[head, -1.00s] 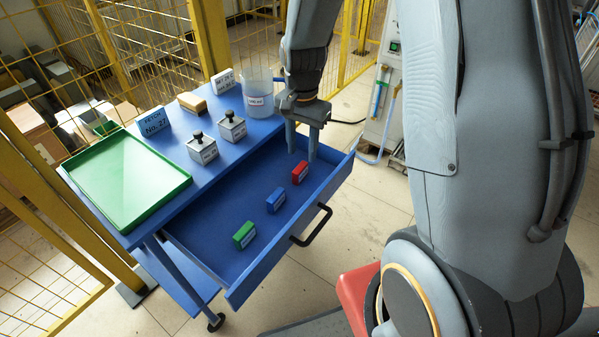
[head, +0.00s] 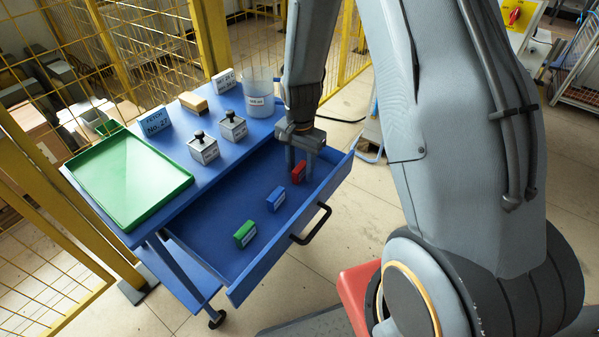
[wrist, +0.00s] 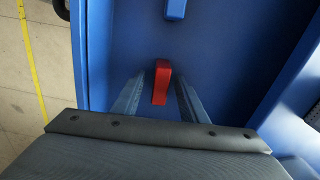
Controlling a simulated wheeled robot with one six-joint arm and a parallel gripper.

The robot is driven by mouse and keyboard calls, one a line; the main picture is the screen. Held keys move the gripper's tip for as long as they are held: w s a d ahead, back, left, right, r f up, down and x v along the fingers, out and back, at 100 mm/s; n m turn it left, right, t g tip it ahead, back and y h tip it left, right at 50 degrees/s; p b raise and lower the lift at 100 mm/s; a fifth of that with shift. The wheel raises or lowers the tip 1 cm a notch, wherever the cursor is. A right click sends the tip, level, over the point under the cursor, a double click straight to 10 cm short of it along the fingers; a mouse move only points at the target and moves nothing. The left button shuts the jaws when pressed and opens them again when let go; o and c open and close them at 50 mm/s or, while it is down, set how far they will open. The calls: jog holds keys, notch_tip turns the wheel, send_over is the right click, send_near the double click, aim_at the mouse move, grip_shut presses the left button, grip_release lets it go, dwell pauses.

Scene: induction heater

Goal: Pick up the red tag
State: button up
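The red tag (head: 299,172) stands in the open blue drawer (head: 205,245), at the end of a row of tags. My gripper (head: 299,170) points down into the drawer at the red tag. In the wrist view the red tag (wrist: 161,82) lies between the two fingers of my gripper (wrist: 160,92), with a gap visible on each side. The fingers are open. The head view shows the fingers partly overlapping the tag, and their exact height over the drawer floor is hard to tell.
A blue tag (head: 276,198) and a green tag (head: 245,233) stand in the same drawer. The drawer has raised walls and a black handle (head: 311,224). On the blue top are a green tray (head: 130,180), two knobbed blocks, a brown block (head: 193,102) and a beaker (head: 259,97).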

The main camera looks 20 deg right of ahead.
jog(key=shift+c, duration=0.3)
grip_shut()
jog(key=shift+r, duration=0.15)
